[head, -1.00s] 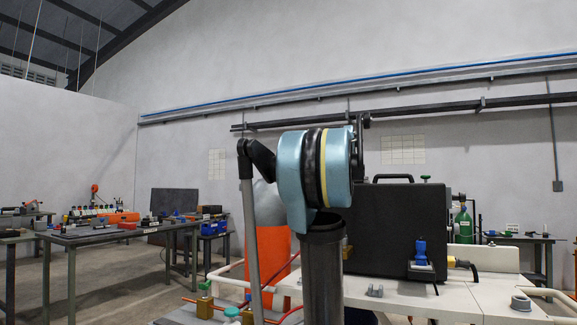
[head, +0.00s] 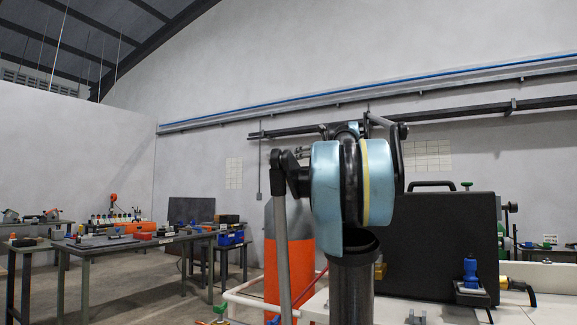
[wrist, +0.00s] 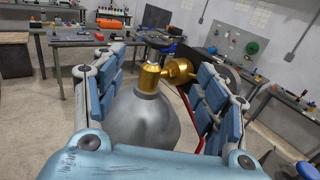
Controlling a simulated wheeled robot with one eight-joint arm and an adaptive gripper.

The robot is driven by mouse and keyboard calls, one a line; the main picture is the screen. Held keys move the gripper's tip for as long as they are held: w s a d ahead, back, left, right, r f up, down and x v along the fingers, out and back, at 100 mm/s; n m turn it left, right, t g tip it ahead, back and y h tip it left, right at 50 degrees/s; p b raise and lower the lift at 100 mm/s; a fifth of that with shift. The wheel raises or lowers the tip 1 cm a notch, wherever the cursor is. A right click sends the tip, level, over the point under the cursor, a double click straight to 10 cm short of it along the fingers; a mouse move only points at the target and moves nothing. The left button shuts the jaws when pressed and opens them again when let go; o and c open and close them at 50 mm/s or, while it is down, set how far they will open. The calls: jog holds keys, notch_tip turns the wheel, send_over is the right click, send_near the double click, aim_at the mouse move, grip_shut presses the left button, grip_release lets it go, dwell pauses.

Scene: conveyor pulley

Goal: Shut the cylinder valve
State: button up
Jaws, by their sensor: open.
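The cylinder shows in the wrist view as a grey rounded shoulder (wrist: 145,118) with a brass valve (wrist: 150,78) on top. A black handwheel (wrist: 158,41) sits at the valve's far end, and a brass side fitting (wrist: 181,70) goes off to the right. My gripper (wrist: 160,62) is open, its blue-padded fingers on either side of the valve, with no clear contact. In the head view the cylinder (head: 270,268) has a grey top and orange body. My arm partly hides it there and its valve is not clear.
A black case (head: 445,240) stands on a white bench surface (head: 395,308) at right, beside a blue-topped connector (head: 470,275). Work tables with tools (head: 125,245) stand at left. A red hose (wrist: 186,105) runs near the right finger. Open floor lies between the cylinder and the tables.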

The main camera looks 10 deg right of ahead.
aim_at(290, 160)
jog(key=x, duration=1.6)
jog(key=shift+w+a, duration=0.25)
jog(key=shift+a, duration=0.2)
jog(key=c, duration=1.1)
